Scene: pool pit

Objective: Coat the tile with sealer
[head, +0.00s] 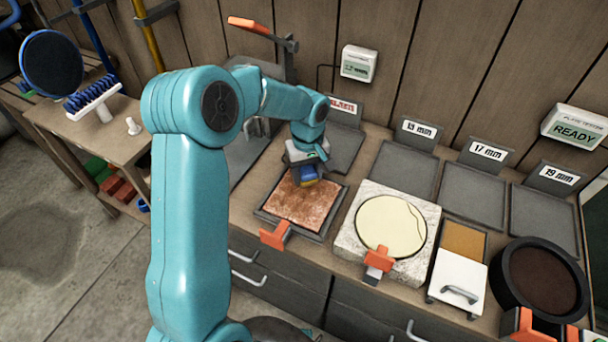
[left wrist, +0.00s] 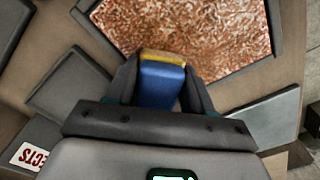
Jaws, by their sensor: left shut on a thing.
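The tile (head: 302,203) is a square, mottled reddish-brown slab lying in a dark tray (head: 262,216) on the bench. It also fills the top of the left wrist view (left wrist: 205,35). My left gripper (head: 304,166) is over the tile's far edge, pointing down. It is shut on a blue block with a yellow edge (head: 308,182), which shows between the two fingers in the left wrist view (left wrist: 160,85). The block's yellow end is at or just above the tile; I cannot tell if they touch. My right gripper is not in view.
An orange clamp (head: 275,235) sits at the tray's front edge. Labelled grey trays (head: 408,168) line the back. A READY display (head: 575,128) hangs on the wall.

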